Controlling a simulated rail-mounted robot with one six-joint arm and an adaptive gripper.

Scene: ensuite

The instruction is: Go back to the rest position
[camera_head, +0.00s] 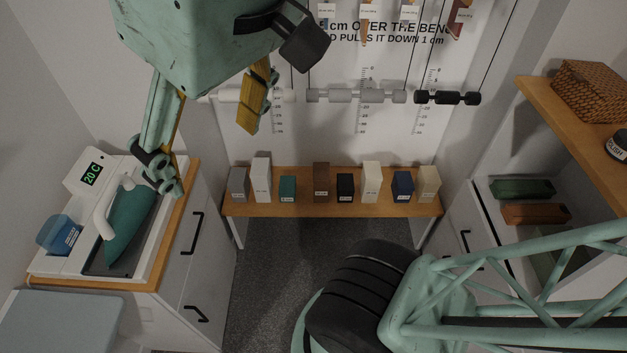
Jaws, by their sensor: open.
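My gripper (207,158) hangs at the upper left of the head view, below its large mint-green housing. Its two fingers are spread wide apart, with yellow inner pads, and nothing shows between them. The left finger hangs in front of the white cabinet and close, in the picture, to the teal iron. The right finger hangs before the back wall. I cannot tell the gripper's exact height above the cabinet.
A white cabinet with a wooden edge (172,243) bears a teal iron (131,222) and a blue box (59,235). A wooden bench (262,208) holds several small blocks. Weights (356,96) hang on cords behind. A shelf (560,125) with a basket (592,90) juts out at right.

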